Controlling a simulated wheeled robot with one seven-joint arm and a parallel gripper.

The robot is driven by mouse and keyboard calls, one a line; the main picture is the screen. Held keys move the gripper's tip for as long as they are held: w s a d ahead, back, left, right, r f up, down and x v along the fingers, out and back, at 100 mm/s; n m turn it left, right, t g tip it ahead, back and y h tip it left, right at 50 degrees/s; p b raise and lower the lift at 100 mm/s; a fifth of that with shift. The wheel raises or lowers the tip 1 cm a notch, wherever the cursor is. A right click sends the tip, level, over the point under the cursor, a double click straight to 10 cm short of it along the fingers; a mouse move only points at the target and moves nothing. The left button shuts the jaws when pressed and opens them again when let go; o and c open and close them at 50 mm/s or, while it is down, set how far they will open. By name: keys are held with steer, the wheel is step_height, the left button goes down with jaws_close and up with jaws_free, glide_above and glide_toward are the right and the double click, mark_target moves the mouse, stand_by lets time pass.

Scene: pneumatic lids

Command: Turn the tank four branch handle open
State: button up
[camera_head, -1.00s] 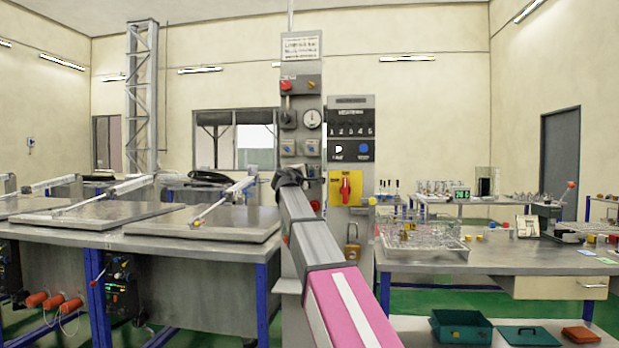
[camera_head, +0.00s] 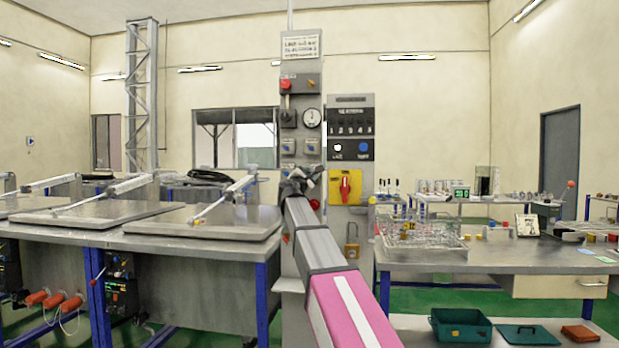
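My gripper (camera_head: 302,178) is at the end of my raised arm, in front of the lower part of the grey control column (camera_head: 287,153). It is small and dark, and I cannot tell whether its fingers are apart. I see nothing held in it. Several lidded tanks stand at the left. The nearest tank (camera_head: 190,283) has a closed flat lid (camera_head: 205,222) and a dark fittings panel (camera_head: 118,285) on its left front. A small red-tipped lever (camera_head: 95,282) shows beside that panel. I cannot tell which handle is the tank four branch handle.
A red rotary switch on a yellow plate (camera_head: 346,187) is just right of my gripper, with a brass padlock (camera_head: 351,251) below. A bench (camera_head: 480,262) with glassware stands at the right. Orange fittings (camera_head: 54,301) are at the lower left.

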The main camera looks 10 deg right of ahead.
stand_by(0.4)
steer(key=o, duration=0.9)
steer(key=shift+o, duration=0.2)
steer(key=shift+s, duration=0.1)
steer(key=v, duration=1)
steer(key=shift+s+a+f, duration=0.2)
steer(key=shift+s, duration=0.05)
